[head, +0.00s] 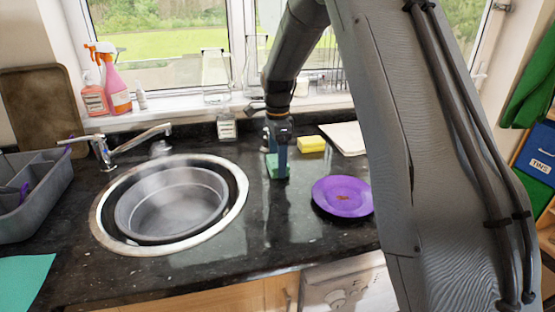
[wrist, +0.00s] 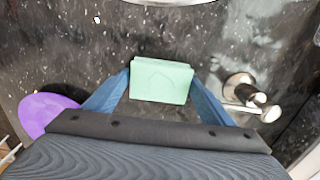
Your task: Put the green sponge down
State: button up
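The green sponge (head: 272,166) is between the fingers of my gripper (head: 278,172), low over the dark granite worktop (head: 255,236), right of the sink. In the wrist view the sponge (wrist: 161,81) sits between the two blue fingertips (wrist: 161,78), with a fingertip against each side. My gripper is shut on it. I cannot tell whether the underside of the sponge touches the worktop.
A purple plate (head: 342,196) with a brown stain lies to the right. A yellow sponge (head: 311,144) and a pale board (head: 345,138) are behind. The round sink (head: 240,198) is left. A metal fitting (wrist: 240,88) stands near the gripper. Worktop in front is clear.

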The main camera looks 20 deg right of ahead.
jog(key=shift+r, duration=0.1)
notch_tip(320, 180, up, 12)
jog(key=b, duration=0.2)
dwell(0.4)
